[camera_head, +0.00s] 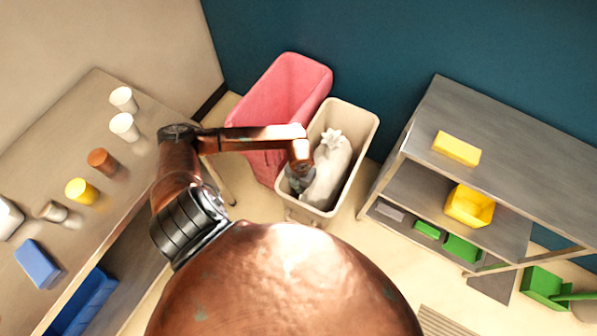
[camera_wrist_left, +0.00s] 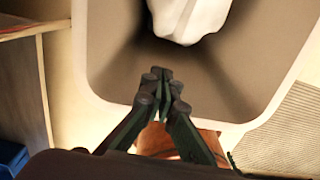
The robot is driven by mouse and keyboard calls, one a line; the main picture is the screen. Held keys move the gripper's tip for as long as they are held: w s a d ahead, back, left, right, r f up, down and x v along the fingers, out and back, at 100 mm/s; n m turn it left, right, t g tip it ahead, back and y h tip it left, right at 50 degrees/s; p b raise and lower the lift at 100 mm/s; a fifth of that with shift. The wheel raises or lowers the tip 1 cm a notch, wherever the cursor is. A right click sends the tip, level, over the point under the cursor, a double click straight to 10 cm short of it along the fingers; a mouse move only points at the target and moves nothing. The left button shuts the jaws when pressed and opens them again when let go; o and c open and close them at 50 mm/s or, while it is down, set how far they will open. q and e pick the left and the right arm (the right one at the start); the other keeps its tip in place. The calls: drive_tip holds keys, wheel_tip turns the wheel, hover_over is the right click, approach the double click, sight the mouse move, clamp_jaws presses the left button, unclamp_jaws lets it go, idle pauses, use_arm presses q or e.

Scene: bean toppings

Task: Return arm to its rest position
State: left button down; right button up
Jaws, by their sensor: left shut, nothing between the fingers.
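My left arm reaches from the left across to the beige bin (camera_head: 370,125). My left gripper (camera_head: 299,184) points down at the bin's left side, beside a white knotted bag (camera_head: 328,172) inside it. In the left wrist view the fingers (camera_wrist_left: 163,78) are dark, shut together and empty. They show in front of the beige bin's inside (camera_wrist_left: 115,60), with the white bag (camera_wrist_left: 190,18) at the top, apart from the fingertips. My right gripper is not in view.
A pink bin (camera_head: 290,85) stands left of the beige one. A left counter (camera_head: 75,130) holds white cups (camera_head: 124,126), a brown cup (camera_head: 102,161), a yellow cup (camera_head: 81,191) and a blue block (camera_head: 37,263). A grey shelf (camera_head: 520,150) with yellow items stands right.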

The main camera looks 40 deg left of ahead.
use_arm(q)
drive_tip(key=shift+w+d+r+p, duration=0.1)
drive_tip(key=shift+w+r+p, duration=0.1)
drive_tip(key=shift+r, duration=0.9)
drive_tip(key=shift+w+d+r+p, duration=0.1)
drive_tip(key=shift+r+p, duration=0.1)
drive_tip(key=shift+r, duration=0.9)
